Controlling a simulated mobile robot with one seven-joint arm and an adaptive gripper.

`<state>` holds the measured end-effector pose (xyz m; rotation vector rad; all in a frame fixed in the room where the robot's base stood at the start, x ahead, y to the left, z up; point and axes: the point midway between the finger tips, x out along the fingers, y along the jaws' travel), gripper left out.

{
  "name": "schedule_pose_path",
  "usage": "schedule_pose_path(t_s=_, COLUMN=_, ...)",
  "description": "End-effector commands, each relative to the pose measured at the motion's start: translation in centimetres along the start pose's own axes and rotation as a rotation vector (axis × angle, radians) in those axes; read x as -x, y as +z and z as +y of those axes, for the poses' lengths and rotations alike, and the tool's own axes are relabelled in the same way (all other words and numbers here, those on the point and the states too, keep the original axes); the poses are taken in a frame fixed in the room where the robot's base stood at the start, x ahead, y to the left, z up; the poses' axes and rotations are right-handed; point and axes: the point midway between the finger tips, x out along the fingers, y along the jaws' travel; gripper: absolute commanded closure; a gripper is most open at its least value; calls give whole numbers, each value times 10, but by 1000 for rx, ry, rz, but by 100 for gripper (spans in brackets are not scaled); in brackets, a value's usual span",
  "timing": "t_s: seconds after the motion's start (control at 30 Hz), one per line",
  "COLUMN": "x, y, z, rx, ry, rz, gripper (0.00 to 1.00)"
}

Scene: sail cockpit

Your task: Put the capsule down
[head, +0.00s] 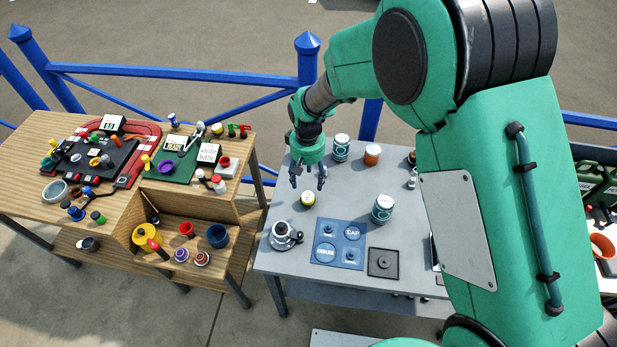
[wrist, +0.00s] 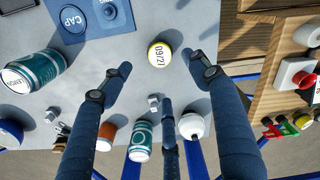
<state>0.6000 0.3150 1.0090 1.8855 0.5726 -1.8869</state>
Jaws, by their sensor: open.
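A small round yellow container with a white top marked 09/21 (wrist: 159,54) stands upright on the grey table; I take it for the capsule, though I cannot be sure. It also shows in the head view (head: 307,199). My gripper (head: 308,180) is open above the table, with nothing held. In the wrist view its fingers (wrist: 162,72) are spread wide, and the container sits just beyond the fingertips, apart from them. A blue mat (head: 340,244) with marked places, among them CAP and DRUM, lies near the table's front; part of it shows in the wrist view (wrist: 92,28).
A teal-and-white can (head: 383,208) stands right of the container. Another can (head: 341,148) and an orange jar (head: 372,155) stand at the back. A round grey item (head: 284,235) and a dark square plate (head: 383,263) flank the mat. A cluttered wooden bench (head: 120,215) is left.

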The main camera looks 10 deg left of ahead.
Motion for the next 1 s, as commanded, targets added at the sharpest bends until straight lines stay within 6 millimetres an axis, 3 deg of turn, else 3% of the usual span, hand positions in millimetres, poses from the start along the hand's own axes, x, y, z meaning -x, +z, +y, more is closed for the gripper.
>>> schedule_pose_path(t_s=0.37, x=3, y=0, z=1, rx=-2, ry=0, rz=2, gripper=39)
schedule_pose_path(t_s=0.53, x=22, y=5, z=11, rx=-19, ry=2, rz=18, gripper=39)
schedule_pose_path(t_s=0.77, x=85, y=28, z=40, rx=-78, ry=8, rz=69, gripper=39)
schedule_pose_path(t_s=1.0, x=165, y=75, z=77, rx=-165, ry=20, rz=139, gripper=39)
